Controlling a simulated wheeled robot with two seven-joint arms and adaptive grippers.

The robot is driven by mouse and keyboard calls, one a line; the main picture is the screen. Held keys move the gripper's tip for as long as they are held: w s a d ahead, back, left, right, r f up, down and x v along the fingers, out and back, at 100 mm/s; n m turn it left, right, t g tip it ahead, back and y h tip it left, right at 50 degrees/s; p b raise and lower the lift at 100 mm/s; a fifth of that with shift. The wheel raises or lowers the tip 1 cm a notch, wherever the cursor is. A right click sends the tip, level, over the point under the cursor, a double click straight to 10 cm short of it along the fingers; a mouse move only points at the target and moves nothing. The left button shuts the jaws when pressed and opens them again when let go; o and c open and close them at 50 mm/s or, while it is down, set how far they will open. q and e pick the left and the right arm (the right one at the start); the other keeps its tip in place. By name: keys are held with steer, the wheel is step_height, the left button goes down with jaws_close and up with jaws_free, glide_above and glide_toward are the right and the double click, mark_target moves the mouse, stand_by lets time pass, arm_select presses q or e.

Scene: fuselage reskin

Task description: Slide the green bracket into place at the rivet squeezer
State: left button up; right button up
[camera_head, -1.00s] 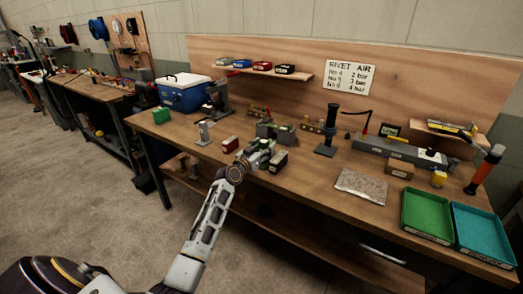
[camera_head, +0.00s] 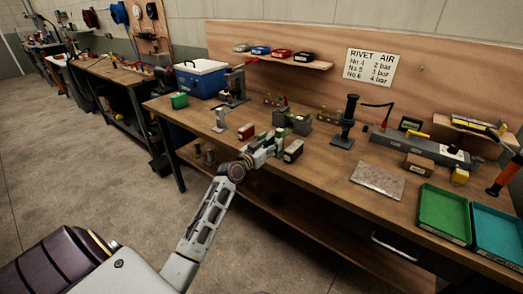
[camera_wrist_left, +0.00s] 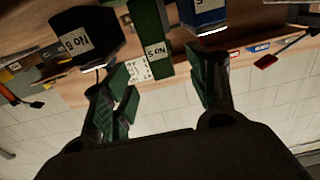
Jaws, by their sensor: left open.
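My left gripper (camera_head: 277,139) is at the front of the workbench, between a dark red box (camera_head: 246,131) and a black-topped box (camera_head: 293,150). In the left wrist view its two green-padded fingers (camera_wrist_left: 160,88) stand apart. A green piece labelled No 5 (camera_wrist_left: 150,35) lies beyond the gap between them, and I see no grip on it. A green-grey fixture (camera_head: 300,124) stands just behind the gripper; I cannot tell which green part is the bracket. A black upright tool (camera_head: 347,122), perhaps the rivet squeezer, stands to the right. My right gripper is not in view.
A black box labelled No 6 (camera_wrist_left: 82,38) is close beside one finger in the wrist view. A small grey stand (camera_head: 219,119) and a blue cooler (camera_head: 201,79) are left. A metal sheet (camera_head: 377,180) and a green tray (camera_head: 443,214) lie right.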

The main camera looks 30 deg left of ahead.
arm_select(q)
steer(key=shift+s+a, duration=0.15)
steer(key=shift+s, duration=1.25)
steer(key=shift+s+a, duration=0.1)
steer(key=shift+s, duration=1.3)
